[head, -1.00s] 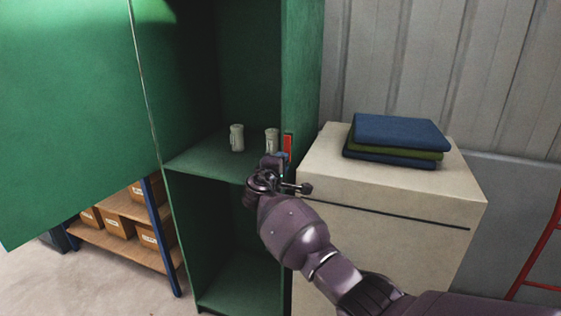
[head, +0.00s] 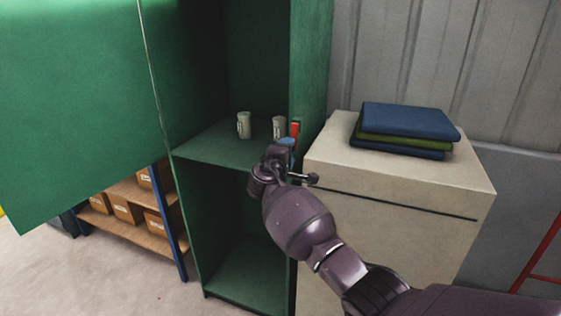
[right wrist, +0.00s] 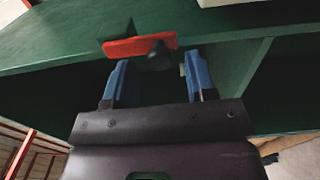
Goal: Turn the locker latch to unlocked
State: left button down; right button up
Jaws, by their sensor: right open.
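The green locker (head: 311,60) stands open, its door swung out to the left (head: 70,110). The red latch handle (head: 295,129) is on the locker's right front edge; it looks upright in the head view. In the right wrist view the red handle (right wrist: 125,47) lies across the view just beyond my fingertips, with a dark round knob (right wrist: 159,56) at its end. My right gripper (head: 284,146) is open with blue fingers. In the wrist view its fingertips (right wrist: 157,68) are on either side of the knob; contact cannot be told. My left gripper is out of view.
Two pale cups (head: 243,125) (head: 279,127) stand on the locker shelf (head: 215,145). A beige cabinet (head: 400,190) with folded cloths (head: 408,122) stands close on the right. A rack with cardboard boxes (head: 127,208) is behind the door. A red ladder-like frame (head: 540,255) is far right.

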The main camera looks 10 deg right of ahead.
jog(key=v, duration=0.9)
jog(key=shift+s+a+b, duration=0.2)
jog(key=shift+s+b, duration=0.1)
jog(key=shift+s, duration=0.05)
